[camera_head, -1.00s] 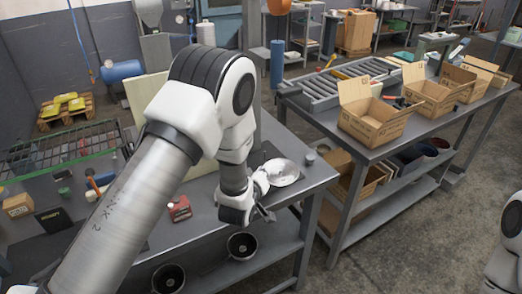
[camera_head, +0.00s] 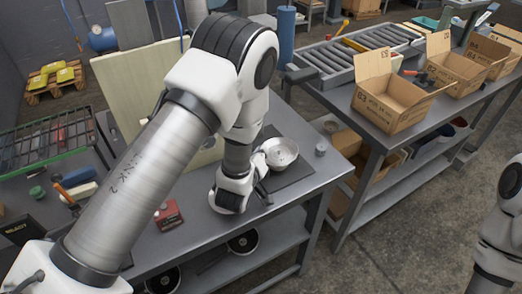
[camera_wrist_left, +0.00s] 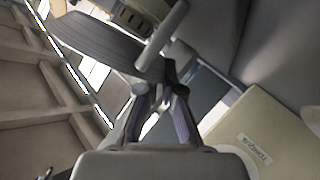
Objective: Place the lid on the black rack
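A round, shiny metal piece (camera_head: 281,153) lies at the right end of the grey workbench, over a dark flat mat (camera_head: 292,171). I cannot tell whether it is the lid, a pan, or a lid on a pan. My left gripper (camera_head: 264,190) is close beside its left side in the head view. Its fingers show in the wrist view (camera_wrist_left: 158,88), their tips close together. A dark wire rack (camera_head: 52,142) with a green rim stands at the far left. My right gripper is out of view.
A red box (camera_head: 168,214) and a small grey cylinder (camera_head: 320,149) are on the workbench. A cream board (camera_head: 150,90) stands behind my left arm. Round dark pans (camera_head: 243,242) sit on the lower shelf. A second table (camera_head: 345,105) holds cardboard boxes (camera_head: 392,98).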

